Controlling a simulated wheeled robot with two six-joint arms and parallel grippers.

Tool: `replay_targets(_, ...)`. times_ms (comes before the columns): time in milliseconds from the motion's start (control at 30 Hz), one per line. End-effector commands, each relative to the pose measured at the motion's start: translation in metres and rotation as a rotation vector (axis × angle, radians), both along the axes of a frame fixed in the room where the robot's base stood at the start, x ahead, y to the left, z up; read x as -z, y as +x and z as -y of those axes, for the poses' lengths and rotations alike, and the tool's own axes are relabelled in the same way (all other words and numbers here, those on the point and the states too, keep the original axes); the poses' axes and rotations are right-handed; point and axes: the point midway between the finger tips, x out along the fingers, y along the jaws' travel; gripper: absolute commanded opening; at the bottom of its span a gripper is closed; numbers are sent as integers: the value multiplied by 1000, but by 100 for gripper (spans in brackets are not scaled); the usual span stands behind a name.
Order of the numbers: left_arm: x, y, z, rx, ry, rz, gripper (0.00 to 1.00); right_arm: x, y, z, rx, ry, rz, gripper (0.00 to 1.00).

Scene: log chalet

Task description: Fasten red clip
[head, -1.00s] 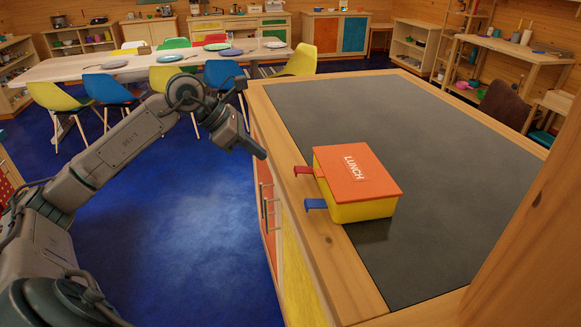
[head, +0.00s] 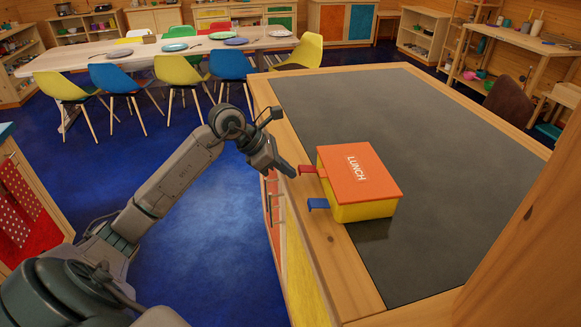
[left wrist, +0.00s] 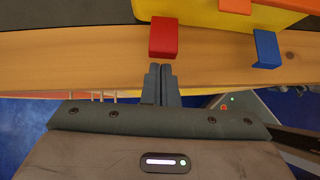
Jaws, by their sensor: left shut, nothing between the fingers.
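The red clip (head: 308,169) sticks out from the box's left side toward the counter edge. It also shows in the left wrist view (left wrist: 164,37). The blue clip (head: 318,203) sticks out likewise, nearer to me, and shows in the left wrist view (left wrist: 266,48). My left gripper (head: 291,172) is shut and empty, its tips just short of the red clip's outer end. My right gripper is not in view.
The counter (head: 420,120) has a dark top with a wooden rim and is bare apart from the box. A wooden post (head: 520,240) stands at the right. A long table (head: 165,56) with plates and colored chairs is in the background.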

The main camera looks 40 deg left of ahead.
Motion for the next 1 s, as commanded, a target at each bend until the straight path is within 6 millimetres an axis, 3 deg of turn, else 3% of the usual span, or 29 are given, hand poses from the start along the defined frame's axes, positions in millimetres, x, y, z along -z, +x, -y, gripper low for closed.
replay_targets(333,12,7,7,1,0,-1,0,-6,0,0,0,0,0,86)
replay_targets(1000,8,7,5,0,2,0,0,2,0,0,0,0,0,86)
